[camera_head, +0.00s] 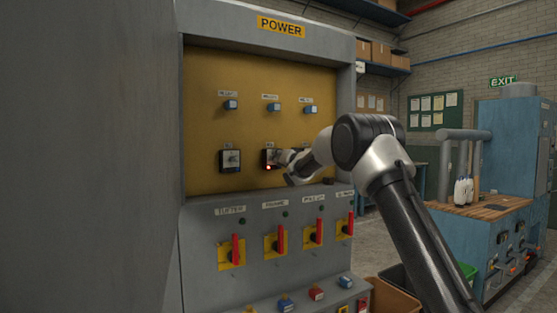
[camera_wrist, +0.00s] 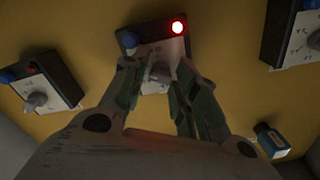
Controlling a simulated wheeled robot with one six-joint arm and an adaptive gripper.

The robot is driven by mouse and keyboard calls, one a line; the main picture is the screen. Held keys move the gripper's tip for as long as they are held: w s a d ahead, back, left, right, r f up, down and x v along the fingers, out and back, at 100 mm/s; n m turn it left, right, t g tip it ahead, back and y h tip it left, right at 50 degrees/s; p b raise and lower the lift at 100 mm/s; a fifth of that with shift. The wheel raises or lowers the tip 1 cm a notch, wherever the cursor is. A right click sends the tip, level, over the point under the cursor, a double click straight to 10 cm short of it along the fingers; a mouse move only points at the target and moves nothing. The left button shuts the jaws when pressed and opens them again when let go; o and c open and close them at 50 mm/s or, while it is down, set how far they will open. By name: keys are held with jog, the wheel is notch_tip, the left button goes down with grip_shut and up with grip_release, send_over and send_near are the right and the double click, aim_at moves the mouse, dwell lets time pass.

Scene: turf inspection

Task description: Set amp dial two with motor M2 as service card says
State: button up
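A black dial box (camera_head: 267,159) with a lit red lamp is in the lower row of the yellow POWER panel. In the wrist view this dial box (camera_wrist: 158,48) shows a blue button, the bright red lamp and a grey knob (camera_wrist: 160,72). My gripper (camera_wrist: 156,75) is in front of it, one finger on each side of the knob. The fingers look apart; contact with the knob is not clear. My gripper in the head view (camera_head: 279,157) partly covers the box. A similar dial box (camera_head: 230,160) is to the left. The labels and any service card text are too small to read.
Blue switches (camera_head: 273,107) sit above the dials. Below are yellow switches with red handles (camera_head: 281,240) and several colored buttons (camera_head: 316,293). A blue bench (camera_head: 480,240) with white bottles (camera_head: 462,190) stands at right. Papers hang on a green board (camera_head: 434,110) behind.

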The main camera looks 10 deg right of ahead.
jog(key=shift+o, duration=0.5)
jog(key=v, duration=1.2)
jog(key=shift+r, duration=0.1)
